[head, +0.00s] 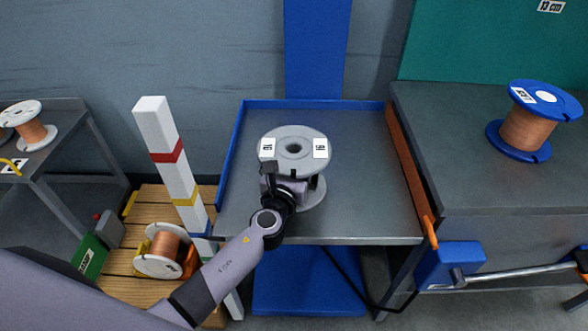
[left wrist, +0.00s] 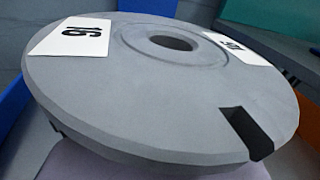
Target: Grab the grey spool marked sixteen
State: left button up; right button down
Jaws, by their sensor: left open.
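The grey spool (head: 293,143) stands upright on the dark tray table in the middle of the head view, with white labels on its top flange. In the left wrist view the spool's top flange (left wrist: 150,90) fills the picture, with a label reading 16, a centre hole and a dark notch in the rim. My left gripper (head: 284,186) is open at the near side of the spool, by its core and below the top flange. The flange hides its fingertips in the wrist view, so I cannot tell whether they touch the core. My right gripper is not in view.
The table has a blue rim (head: 312,104) and a rust-brown right side (head: 404,165). A blue spool with copper wire (head: 526,128) stands on the right bench. A striped white post (head: 170,160) rises left of the table. Another copper spool (head: 164,250) sits on the wooden pallet.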

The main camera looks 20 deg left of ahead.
pick_arm(q)
jog(key=c, duration=0.9)
jog(key=shift+c, duration=1)
jog(key=shift+r, duration=0.15)
